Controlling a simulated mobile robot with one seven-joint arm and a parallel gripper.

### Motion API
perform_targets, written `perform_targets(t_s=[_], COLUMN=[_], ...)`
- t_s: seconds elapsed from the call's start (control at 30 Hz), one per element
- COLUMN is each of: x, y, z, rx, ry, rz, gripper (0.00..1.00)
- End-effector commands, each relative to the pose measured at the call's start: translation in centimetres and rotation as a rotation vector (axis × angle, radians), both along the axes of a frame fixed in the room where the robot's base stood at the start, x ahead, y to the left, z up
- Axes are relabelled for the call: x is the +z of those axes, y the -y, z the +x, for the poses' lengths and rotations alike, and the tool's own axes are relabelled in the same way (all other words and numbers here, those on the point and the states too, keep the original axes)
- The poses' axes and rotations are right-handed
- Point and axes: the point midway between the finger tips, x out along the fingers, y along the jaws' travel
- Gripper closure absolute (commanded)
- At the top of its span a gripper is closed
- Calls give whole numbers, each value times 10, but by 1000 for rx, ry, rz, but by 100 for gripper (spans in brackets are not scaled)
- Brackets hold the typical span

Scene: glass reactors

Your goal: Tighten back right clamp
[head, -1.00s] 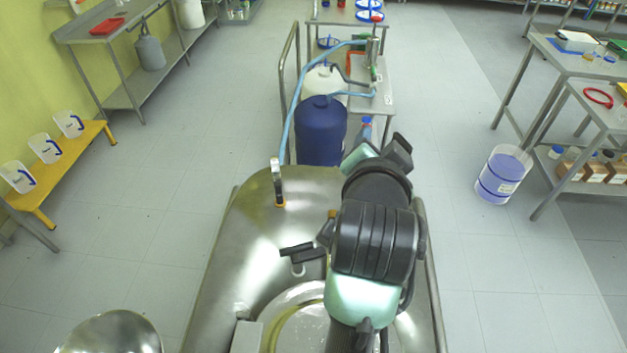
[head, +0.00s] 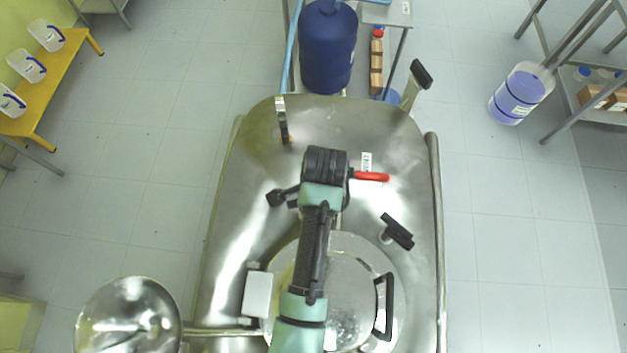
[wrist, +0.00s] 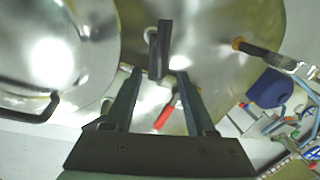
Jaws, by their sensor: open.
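The steel vessel top (head: 345,120) carries black clamp handles. One clamp (head: 397,231) stands at the right behind the lid, its bar slanted. Another dark bar (head: 278,197) shows left of my arm. In the wrist view, my gripper (wrist: 159,73) is open, and an upright black bar handle (wrist: 163,48) shows between and just beyond its fingertips. This bar looks like the one left of my arm; contact cannot be told. In the head view, my wrist is over the back middle of the vessel and hides the fingers.
A red handle (head: 372,177) sits beside my wrist and shows under the fingers. An upright fitting (head: 282,122) with an orange base stands at the back left. The round lid (head: 345,255) has a black handle (head: 385,307). A blue drum (head: 328,50) stands behind the vessel.

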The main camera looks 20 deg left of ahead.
Motion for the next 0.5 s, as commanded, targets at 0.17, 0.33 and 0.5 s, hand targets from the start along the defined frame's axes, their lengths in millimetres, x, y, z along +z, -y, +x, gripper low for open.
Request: perform_targets(t_s=[0.17,0.33,0.5], x=[-29,-51,-64], y=[-4,-6,-8], z=[5,9,12], rx=[1,1,2], ry=[-2,2,4], rz=[-1,0,0], gripper=[44,44,44])
